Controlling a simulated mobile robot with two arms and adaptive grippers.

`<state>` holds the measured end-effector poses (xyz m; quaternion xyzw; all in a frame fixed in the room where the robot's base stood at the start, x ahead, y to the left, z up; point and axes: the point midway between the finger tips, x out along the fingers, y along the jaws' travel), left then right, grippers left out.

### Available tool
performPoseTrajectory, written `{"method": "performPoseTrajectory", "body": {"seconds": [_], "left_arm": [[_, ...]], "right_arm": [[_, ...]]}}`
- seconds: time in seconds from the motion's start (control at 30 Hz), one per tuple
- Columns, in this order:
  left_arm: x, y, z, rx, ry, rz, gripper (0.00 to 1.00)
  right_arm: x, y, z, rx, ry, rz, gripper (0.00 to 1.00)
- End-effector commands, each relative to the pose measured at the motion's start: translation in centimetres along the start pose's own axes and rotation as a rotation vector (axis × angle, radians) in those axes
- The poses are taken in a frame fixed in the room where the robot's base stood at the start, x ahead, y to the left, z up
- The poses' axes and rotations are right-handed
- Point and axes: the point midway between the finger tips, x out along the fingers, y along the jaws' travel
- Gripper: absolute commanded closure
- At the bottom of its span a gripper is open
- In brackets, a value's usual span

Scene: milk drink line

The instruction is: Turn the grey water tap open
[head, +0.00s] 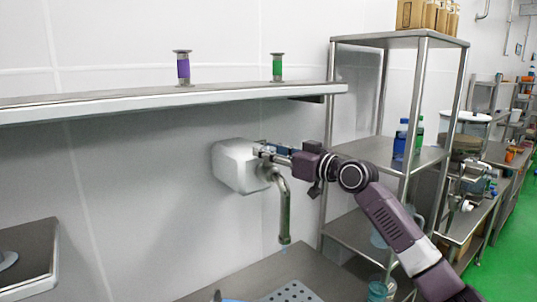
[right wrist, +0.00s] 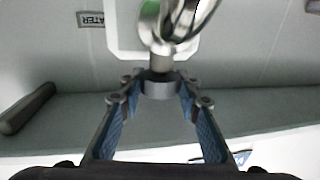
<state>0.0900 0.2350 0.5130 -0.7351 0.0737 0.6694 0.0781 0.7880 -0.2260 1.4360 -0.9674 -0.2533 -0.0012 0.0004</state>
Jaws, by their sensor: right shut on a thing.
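The water tap has a pale box-like body (head: 236,165) on the wall and a grey spout pipe (head: 285,212) that bends down. My right gripper (head: 266,151) reaches it from the right, at the front of the body. In the right wrist view, the two blue-padded fingers of my right gripper (right wrist: 160,95) are shut on a grey cylindrical tap knob (right wrist: 160,84). The curved metal pipe (right wrist: 185,18) shows just beyond the knob. My left gripper is not in view.
A wall shelf (head: 180,97) above the tap bears a purple-banded spool (head: 183,68) and a green-banded one (head: 277,67). A steel rack (head: 327,130) stands close on the right, behind my right arm. A perforated drain plate (head: 290,292) lies below the spout.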

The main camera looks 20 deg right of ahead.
Motion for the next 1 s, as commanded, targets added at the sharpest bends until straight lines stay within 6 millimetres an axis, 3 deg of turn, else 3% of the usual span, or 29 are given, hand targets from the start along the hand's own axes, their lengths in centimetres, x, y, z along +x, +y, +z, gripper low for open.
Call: {"method": "performPoseTrajectory", "body": {"seconds": [0.4,1.0], "left_arm": [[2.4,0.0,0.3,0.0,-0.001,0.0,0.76],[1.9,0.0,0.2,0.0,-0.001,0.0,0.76]], "right_arm": [[0.0,0.1,0.1,0.004,0.002,-0.203,0.93],[0.1,-0.1,0.1,0.004,-0.005,-0.426,0.93]]}}
